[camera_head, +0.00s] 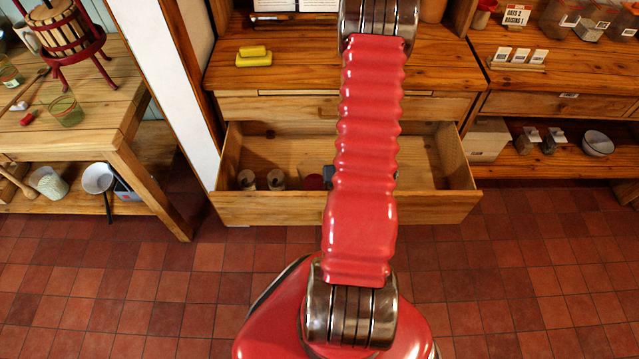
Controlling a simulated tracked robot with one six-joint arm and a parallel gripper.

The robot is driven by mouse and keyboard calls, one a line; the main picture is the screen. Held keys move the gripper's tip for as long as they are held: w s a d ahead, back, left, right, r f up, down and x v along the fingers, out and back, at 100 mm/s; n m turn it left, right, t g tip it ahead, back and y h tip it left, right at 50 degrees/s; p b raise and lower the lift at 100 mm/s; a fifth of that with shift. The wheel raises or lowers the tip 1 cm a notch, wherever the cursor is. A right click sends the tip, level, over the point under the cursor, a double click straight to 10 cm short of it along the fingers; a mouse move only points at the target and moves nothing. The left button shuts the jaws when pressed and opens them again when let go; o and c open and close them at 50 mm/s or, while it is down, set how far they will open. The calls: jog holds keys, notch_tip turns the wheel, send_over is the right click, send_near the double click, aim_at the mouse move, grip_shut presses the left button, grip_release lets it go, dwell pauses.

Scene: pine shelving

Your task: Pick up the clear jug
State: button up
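I cannot pick out a clear jug for certain in this view. A see-through vessel with green in it (66,110) stands on the left wooden table, and another clear vessel (10,75) is cut off at the left edge. Clear bins (560,18) stand at the top right. My red ribbed arm runs up the middle of the view and out past the top edge. My gripper is not seen. The arm hides part of the open drawer (270,208) and the counter behind it.
Two small jars (276,180) and a round reddish thing (314,182) sit in the drawer. A yellow block (253,57) lies on the counter. A white post (160,75) stands left of it. The left table holds a fruit press (62,30). Tiled floor is clear on both sides.

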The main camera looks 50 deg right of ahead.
jog(key=shift+c, duration=0.3)
grip_shut()
dwell(0.3)
dwell(1.0)
